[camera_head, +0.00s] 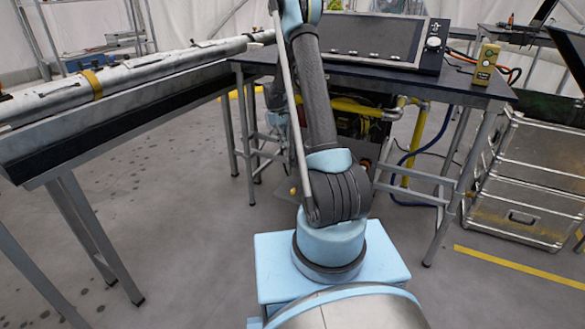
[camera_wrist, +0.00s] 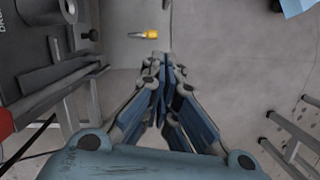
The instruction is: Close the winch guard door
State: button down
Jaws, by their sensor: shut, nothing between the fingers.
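In the wrist view, my gripper (camera_wrist: 158,66) has its fingers together with nothing held between them. Past the fingertips, a pale grey flat panel (camera_wrist: 112,42) lies beside a dark machine with a drum (camera_wrist: 48,12); it may be the winch guard door, but I cannot tell for sure. A small yellow-orange handle (camera_wrist: 148,34) shows at the panel's right side, a little beyond the fingertips and apart from them. In the head view, machinery (camera_head: 352,122) stands under the dark table, partly hidden by my arm. My gripper is not visible there.
The dark table (camera_head: 462,88) carries a large screen box (camera_head: 375,40) and a yellow handheld device (camera_head: 486,64). Yellow pipes (camera_head: 418,140) and a blue hose stand below it. A long silver tube (camera_head: 130,72) rests at left. Metal cases (camera_head: 525,185) stand at right.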

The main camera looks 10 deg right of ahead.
jog(key=s+d+x, duration=0.1)
jog(key=d+x, duration=0.1)
jog(key=x, duration=1)
jog(key=shift+s+d, duration=0.15)
jog(key=shift+s, duration=0.3)
jog(key=shift+r, duration=0.1)
